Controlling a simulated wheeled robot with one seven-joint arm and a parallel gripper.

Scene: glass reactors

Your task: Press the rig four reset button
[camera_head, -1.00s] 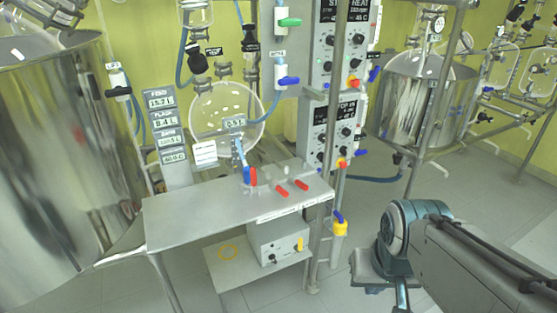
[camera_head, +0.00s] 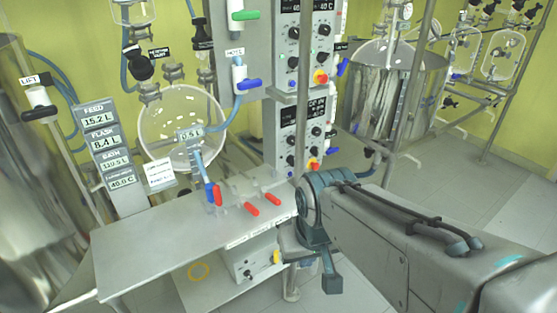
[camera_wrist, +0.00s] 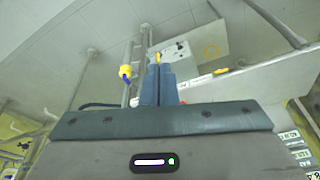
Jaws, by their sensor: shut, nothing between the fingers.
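No button in view carries a readable reset or rig four label, so I cannot tell which it is. On the centre rig, an upper control box (camera_head: 306,40) and a lower control box (camera_head: 297,132) carry dark knobs, small blue buttons and red-and-yellow knobs, the upper one (camera_head: 321,76) and the lower one (camera_head: 313,165). My gripper (camera_wrist: 158,62) is shut and empty in the wrist view, its fingers over the floor and shelf area. In the head view my arm's end hangs beside the table's right edge, right of and below the boxes, touching neither.
A steel table (camera_head: 165,255) with red-handled valves (camera_head: 273,199) stands in front of the rig. A white box (camera_head: 240,266) with a yellow switch sits on the shelf below. Upright posts stand close to my arm. Open floor (camera_head: 470,190) lies to the right.

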